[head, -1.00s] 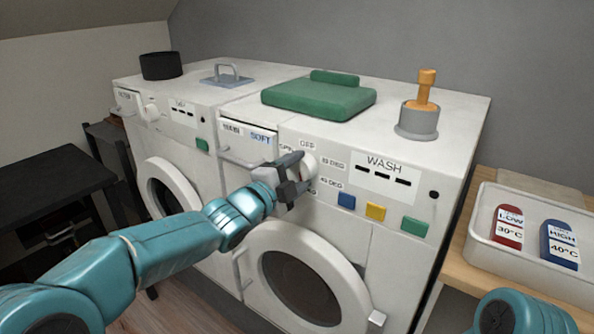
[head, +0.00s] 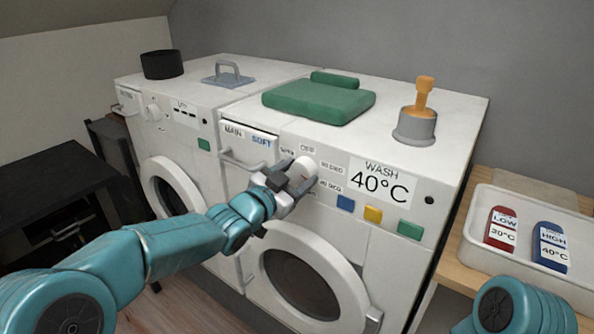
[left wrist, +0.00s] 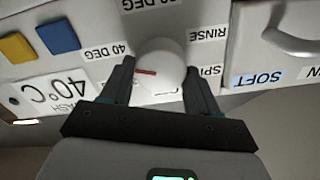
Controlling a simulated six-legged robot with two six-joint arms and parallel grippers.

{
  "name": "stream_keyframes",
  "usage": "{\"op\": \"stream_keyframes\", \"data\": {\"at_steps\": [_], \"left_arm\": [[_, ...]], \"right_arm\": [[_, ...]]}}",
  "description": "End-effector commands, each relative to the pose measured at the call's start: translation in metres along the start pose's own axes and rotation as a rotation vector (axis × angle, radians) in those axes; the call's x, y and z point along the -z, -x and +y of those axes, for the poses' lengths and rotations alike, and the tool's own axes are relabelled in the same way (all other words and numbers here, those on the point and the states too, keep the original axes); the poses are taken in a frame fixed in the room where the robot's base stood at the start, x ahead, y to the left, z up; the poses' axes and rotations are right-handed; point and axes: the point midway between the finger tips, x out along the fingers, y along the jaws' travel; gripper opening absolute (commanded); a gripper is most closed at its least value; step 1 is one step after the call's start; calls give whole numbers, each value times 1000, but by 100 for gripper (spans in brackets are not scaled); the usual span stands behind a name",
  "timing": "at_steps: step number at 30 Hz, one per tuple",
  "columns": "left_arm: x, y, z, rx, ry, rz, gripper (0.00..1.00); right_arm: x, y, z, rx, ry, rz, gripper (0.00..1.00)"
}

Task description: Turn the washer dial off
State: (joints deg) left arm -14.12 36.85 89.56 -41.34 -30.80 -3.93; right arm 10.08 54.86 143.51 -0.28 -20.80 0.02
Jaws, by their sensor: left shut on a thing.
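The white washer dial (head: 303,174) is on the front panel of the right-hand machine, ringed by printed labels with OFF (head: 307,149) above it. My left gripper (head: 295,178) is shut on the dial, one finger on each side. In the left wrist view the dial (left wrist: 160,62) sits between the fingers, with a red mark pointing left, on the side of the 40 DEG label (left wrist: 118,50). The WASH display (head: 379,181) reads 40°C. My right gripper is out of frame.
Blue, yellow and green buttons (head: 373,214) lie right of the dial. The drawer handle (head: 240,160) is to its left, the round door (head: 305,283) below. A tray (head: 480,225) with red and blue tags stands at right.

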Motion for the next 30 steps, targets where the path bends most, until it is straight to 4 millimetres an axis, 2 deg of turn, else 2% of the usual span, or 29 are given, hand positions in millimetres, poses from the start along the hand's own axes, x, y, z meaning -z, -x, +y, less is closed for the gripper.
{"op": "stream_keyframes", "data": {"at_steps": [30], "left_arm": [[-2,0,-2,1,967,-7,30]], "right_arm": [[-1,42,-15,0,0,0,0]]}}
